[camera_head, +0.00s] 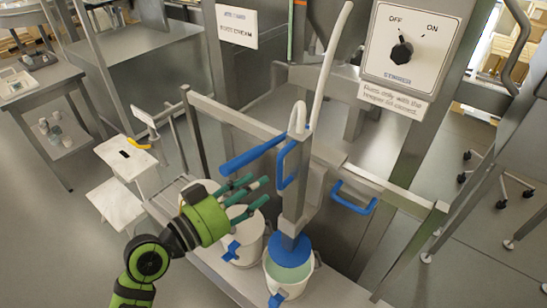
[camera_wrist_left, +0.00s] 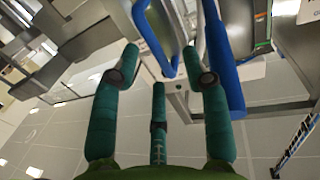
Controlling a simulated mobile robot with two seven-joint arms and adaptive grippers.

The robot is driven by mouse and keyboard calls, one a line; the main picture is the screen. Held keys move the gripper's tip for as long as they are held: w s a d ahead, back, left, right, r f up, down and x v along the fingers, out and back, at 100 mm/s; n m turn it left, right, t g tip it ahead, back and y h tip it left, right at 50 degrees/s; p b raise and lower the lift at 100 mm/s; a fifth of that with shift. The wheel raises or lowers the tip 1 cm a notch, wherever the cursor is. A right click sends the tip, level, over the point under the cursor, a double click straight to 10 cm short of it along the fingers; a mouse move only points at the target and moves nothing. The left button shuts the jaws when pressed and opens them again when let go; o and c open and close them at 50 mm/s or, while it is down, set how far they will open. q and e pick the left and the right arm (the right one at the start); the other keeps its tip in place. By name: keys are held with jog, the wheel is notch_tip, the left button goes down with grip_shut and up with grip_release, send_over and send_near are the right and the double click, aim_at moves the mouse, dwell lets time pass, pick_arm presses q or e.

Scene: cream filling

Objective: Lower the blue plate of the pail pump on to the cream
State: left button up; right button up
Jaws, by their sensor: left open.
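The blue plate (camera_head: 289,254) sits at the bottom of the pump's grey column (camera_head: 293,205), at the mouth of the front white pail (camera_head: 284,286). Pale cream (camera_head: 286,273) shows in front of the plate; I cannot tell if they touch. A blue loop handle (camera_head: 281,166) is on the column, and a long blue bar (camera_head: 250,155) points left from it. My left gripper (camera_head: 257,188) is open and empty, left of the column and below the bar. In the left wrist view, the loop handle (camera_wrist_left: 152,42) and bar (camera_wrist_left: 222,60) lie beyond its spread fingers. My right gripper is out of view.
Another white pail (camera_head: 243,243) stands left of the front one, under my left gripper. A metal rail (camera_head: 235,118) crosses behind the column, with a fixed blue handle (camera_head: 353,199) at right. A stirrer switch panel (camera_head: 408,47) and white hose (camera_head: 328,65) rise behind.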

aim_at(279, 172)
pick_arm(q)
jog(key=shift+s+d+r, duration=0.15)
jog(key=shift+d+r, duration=0.1)
jog(key=shift+r, duration=0.25)
jog(key=shift+s+d+r, duration=0.1)
jog(key=shift+d+r, duration=0.1)
jog(key=shift+r, duration=0.25)
jog(key=p+x, duration=0.2)
jog(key=x, duration=0.4)
jog(key=shift+s+p, duration=0.15)
jog(key=shift+p, duration=0.25)
jog(key=shift+d, duration=0.2)
jog(key=shift+w+f, duration=0.1)
jog(key=shift+w, duration=0.1)
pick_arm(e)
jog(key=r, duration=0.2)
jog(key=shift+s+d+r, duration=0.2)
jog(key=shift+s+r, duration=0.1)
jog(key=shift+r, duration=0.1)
pick_arm(q)
grip_shut()
